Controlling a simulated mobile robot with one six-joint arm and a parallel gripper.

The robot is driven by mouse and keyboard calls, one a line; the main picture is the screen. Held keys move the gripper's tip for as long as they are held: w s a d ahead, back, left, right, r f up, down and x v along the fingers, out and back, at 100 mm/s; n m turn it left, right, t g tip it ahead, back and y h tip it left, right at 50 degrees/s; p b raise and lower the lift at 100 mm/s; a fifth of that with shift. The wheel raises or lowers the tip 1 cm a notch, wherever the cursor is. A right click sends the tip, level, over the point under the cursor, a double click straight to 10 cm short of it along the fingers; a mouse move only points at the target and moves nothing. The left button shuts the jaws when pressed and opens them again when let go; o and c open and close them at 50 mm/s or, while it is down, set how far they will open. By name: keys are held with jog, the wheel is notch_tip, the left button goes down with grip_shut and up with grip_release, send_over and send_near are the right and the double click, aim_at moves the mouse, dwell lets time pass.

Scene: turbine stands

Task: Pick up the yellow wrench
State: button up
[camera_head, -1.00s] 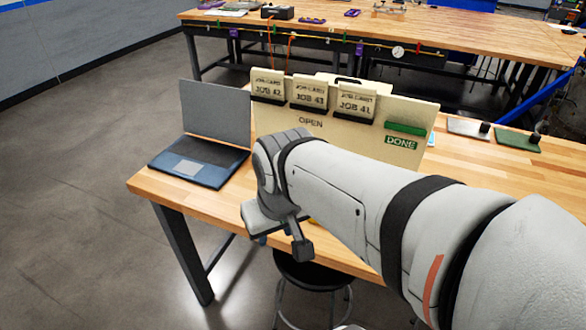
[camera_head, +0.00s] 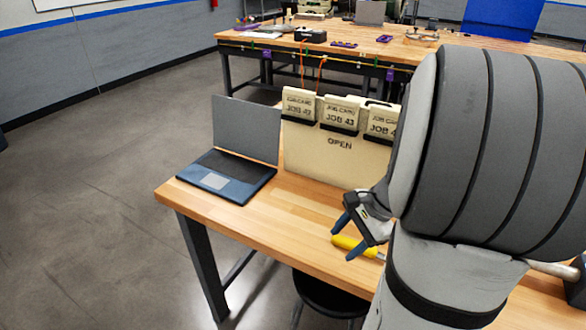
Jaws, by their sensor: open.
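A yellow tool (camera_head: 346,242), which I take to be the yellow wrench, lies on the wooden workbench (camera_head: 250,215) near its front edge. Its right part is hidden behind my gripper and arm. My gripper (camera_head: 349,236) is open, with two dark blue fingers pointing left. In the picture, the yellow end shows between the fingertips. I cannot tell whether the fingers are around it or above it. Nothing is seen held.
An open laptop (camera_head: 230,180) stands on the bench to the left. A board (camera_head: 300,158) marked OPEN, with job card holders (camera_head: 340,113), stands behind my gripper. A stool (camera_head: 325,296) is under the front edge. My arm hides the bench's right side.

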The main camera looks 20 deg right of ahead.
jog(key=d+f+m+t, duration=0.1)
jog(key=d+f+m, duration=0.1)
jog(key=d+m, duration=0.1)
jog(key=s+d+f+m+t+y, duration=0.1)
jog(key=d+f+m+t, duration=0.1)
jog(key=d+m, duration=0.2)
jog(key=s+d+f+m+t, duration=0.1)
jog(key=d+m, duration=0.3)
jog(key=d, duration=0.2)
jog(key=shift+s+d+f+t+b, duration=0.2)
jog(key=shift+d+f+t+b, duration=0.1)
jog(key=shift+d+f, duration=0.1)
jog(key=shift+w+a+f, duration=0.1)
jog(key=shift+w+f, duration=0.05)
jog(key=shift+f, duration=0.1)
jog(key=x, duration=0.7)
jog(key=shift+w+a+r+p, duration=0.15)
jog(key=shift+w+r+p, duration=0.1)
jog(key=shift+p, duration=0.1)
grip_shut()
